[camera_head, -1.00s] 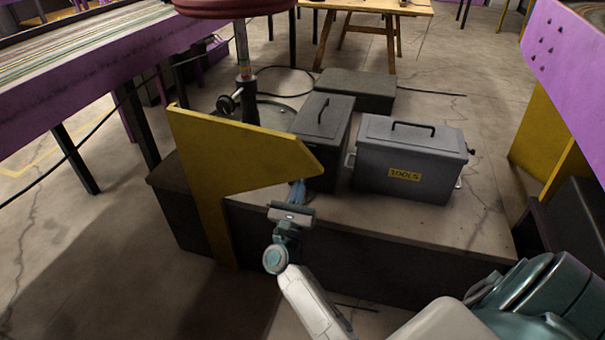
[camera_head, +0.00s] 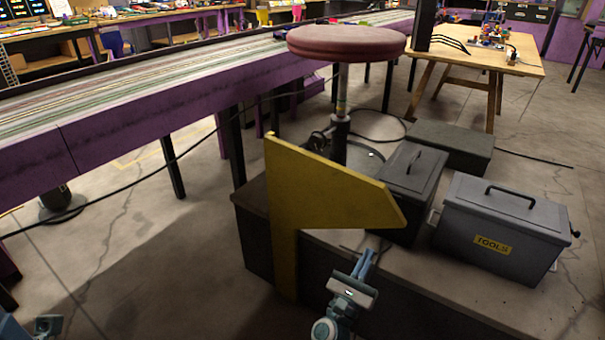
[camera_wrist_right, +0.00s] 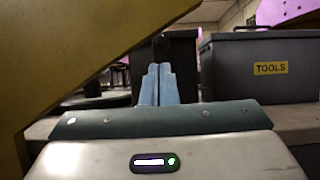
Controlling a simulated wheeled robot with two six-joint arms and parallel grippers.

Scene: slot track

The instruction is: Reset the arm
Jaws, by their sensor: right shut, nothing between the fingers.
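A small teal part of my left arm shows at the bottom left corner of the head view. Its fingers cannot be made out there.
A low platform (camera_head: 450,285) bears a grey TOOLS box (camera_head: 505,230), a darker box (camera_head: 408,195) and a red-topped stool (camera_head: 346,42). A purple slot-track table (camera_head: 130,135) runs along the left. A wooden table (camera_head: 480,57) stands at the back right. The left floor is mostly open.

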